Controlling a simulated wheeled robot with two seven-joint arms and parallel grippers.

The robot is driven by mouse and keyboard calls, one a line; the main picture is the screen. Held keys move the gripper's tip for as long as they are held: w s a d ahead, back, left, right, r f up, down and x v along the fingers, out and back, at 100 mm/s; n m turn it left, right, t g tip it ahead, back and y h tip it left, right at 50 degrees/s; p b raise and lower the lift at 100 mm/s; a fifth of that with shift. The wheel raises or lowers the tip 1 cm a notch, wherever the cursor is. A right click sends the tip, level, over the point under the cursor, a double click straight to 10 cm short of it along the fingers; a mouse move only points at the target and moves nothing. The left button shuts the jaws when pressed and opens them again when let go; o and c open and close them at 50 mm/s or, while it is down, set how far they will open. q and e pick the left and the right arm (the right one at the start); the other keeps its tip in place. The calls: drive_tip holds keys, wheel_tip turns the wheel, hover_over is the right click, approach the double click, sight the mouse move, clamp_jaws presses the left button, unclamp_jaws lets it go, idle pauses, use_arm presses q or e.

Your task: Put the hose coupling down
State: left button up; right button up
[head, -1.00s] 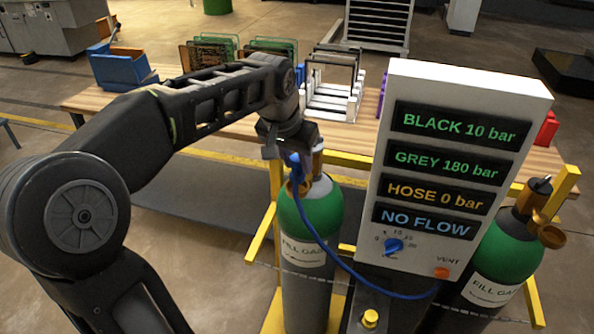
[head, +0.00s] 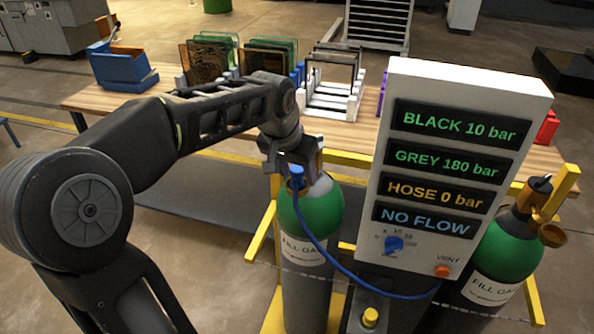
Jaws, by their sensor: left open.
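The blue hose coupling (head: 296,172) is at the top of the left green-shouldered gas cylinder (head: 309,209), at the end of a blue hose (head: 330,258). My left gripper (head: 293,164) is open at the coupling, with its jaws close around or just above it. The gripper hides much of the cylinder's top, so I cannot tell what the coupling rests on. The hose runs down and right to the foot of the white panel (head: 455,110). The panel reads BLACK 10 bar, GREY 180 bar, HOSE 0 bar and NO FLOW. My right gripper is not in view.
A second gas cylinder (head: 503,260) with a brass valve stands right of the panel. A yellow frame (head: 264,232) surrounds the cylinders. Behind, a wooden table (head: 225,130) carries a blue bin (head: 122,72) and several racks of panels. An orange vent button (head: 442,271) sits low on the panel.

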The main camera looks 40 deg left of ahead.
use_arm(q)
drive_tip(key=shift+r, duration=0.3)
drive_tip(key=v, duration=1.1)
drive_tip(key=shift+s+r, duration=0.25)
drive_tip(key=shift+r, duration=0.05)
